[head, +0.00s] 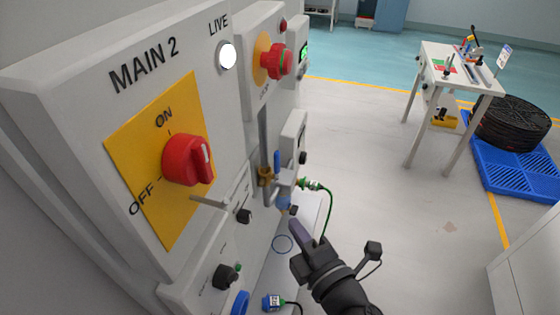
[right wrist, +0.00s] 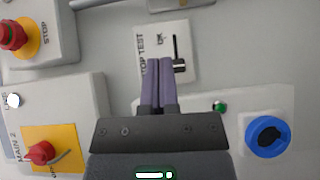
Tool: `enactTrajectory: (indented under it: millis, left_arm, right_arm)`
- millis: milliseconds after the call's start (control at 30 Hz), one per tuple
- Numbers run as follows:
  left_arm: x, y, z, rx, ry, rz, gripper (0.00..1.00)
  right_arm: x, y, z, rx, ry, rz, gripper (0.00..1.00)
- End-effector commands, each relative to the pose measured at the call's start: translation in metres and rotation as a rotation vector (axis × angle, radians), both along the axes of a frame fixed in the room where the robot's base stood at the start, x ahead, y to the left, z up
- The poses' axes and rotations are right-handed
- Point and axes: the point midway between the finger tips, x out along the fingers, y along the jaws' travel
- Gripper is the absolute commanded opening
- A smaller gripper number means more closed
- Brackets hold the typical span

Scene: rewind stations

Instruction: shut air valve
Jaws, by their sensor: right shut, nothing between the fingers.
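The likely air valve is a brass fitting (head: 266,177) on a grey vertical pipe, in the middle of the head view. A small blue lever (head: 277,161) beside it stands upright, roughly along the pipe. My right gripper (head: 294,228) is below and to the right of the fitting, apart from it, with its purple fingers together and nothing between them. I cannot make out the valve in that view. My left gripper is not in view.
A MAIN 2 box with a red rotary switch (head: 188,160) and a red stop button (head: 276,61) project from the wall. A green hose (head: 328,205) hangs near the gripper.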

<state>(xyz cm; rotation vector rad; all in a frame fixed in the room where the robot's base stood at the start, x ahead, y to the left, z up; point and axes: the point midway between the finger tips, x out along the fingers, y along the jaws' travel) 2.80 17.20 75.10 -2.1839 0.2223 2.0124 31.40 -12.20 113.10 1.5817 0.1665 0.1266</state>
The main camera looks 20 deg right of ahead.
Motion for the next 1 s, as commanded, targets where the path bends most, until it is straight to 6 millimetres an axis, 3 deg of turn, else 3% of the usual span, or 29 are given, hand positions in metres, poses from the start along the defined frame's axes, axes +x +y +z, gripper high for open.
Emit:
enactTrajectory:
  millis: [100,467,933,1000]
  left_arm:
    - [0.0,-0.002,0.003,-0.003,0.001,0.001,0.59]
    - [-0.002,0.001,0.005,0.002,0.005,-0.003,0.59]
    - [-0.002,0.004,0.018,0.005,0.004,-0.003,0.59]
    - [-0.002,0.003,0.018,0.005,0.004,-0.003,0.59]
  right_arm:
    - [-0.001,0.001,0.013,-0.017,-0.03,0.006,0.0]
    - [0.007,0.003,0.012,-0.015,-0.029,0.006,0.0]
    - [0.102,0.021,0.013,-0.013,-0.03,0.005,0.0]
    - [0.111,0.012,0.011,-0.017,-0.028,0.005,0.0]
